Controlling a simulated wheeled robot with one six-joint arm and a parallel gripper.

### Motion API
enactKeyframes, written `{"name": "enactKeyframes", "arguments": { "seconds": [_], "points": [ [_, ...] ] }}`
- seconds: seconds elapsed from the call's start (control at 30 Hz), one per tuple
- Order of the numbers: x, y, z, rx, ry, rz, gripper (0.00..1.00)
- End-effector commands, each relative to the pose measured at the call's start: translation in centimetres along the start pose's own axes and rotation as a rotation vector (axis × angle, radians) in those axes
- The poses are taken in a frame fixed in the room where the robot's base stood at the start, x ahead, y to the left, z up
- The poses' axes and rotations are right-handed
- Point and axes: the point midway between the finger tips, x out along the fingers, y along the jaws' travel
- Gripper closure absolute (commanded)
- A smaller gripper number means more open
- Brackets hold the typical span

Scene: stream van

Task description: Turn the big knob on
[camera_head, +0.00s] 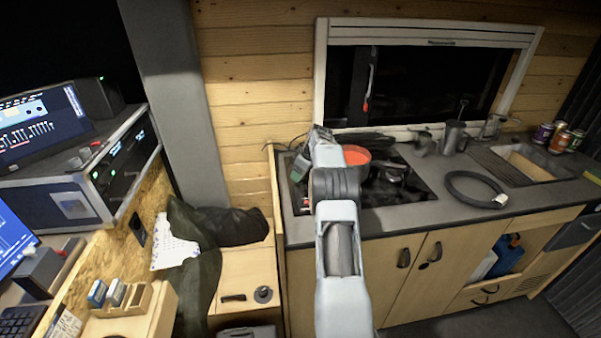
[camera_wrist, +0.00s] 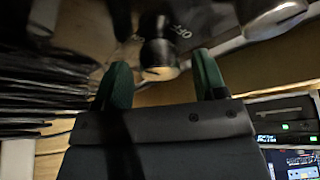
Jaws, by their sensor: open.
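In the wrist view, a dark round knob (camera_wrist: 158,58) with a pale end sits on a dark panel. My gripper (camera_wrist: 160,75) is open, with one green finger on each side of this knob. A larger silvery round thing (camera_wrist: 272,16) is at the top right, partly cut off. I cannot tell which of the two is the big knob. In the head view, my gripper (camera_head: 299,167) is at the cooktop's left side, mostly hidden by my arm.
The black cooktop (camera_head: 415,188) carries a red pot (camera_head: 357,154). A black hose loop (camera_head: 462,199), metal mugs (camera_head: 453,136), a sink (camera_head: 540,166) and cans (camera_head: 560,141) are to the right. A wooden edge (camera_head: 276,190) borders the counter's left end.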

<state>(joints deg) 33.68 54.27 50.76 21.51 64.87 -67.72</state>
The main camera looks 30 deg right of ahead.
Motion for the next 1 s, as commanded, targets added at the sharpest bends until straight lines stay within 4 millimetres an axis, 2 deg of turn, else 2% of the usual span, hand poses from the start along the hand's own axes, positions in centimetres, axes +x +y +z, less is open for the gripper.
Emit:
{"name": "enactKeyframes", "arguments": {
  "seconds": [0.2,0.33,0.8,1.0],
  "points": [
    [-0.1,0.0,0.0,0.001,0.0,-0.001,0.35],
    [-1.2,0.1,0.0,0.001,0.001,0.001,0.35],
    [-10.2,0.1,0.0,0.001,0.001,0.002,0.35],
    [-12.7,0.1,0.0,0.001,0.0,0.001,0.35]
  ]
}}
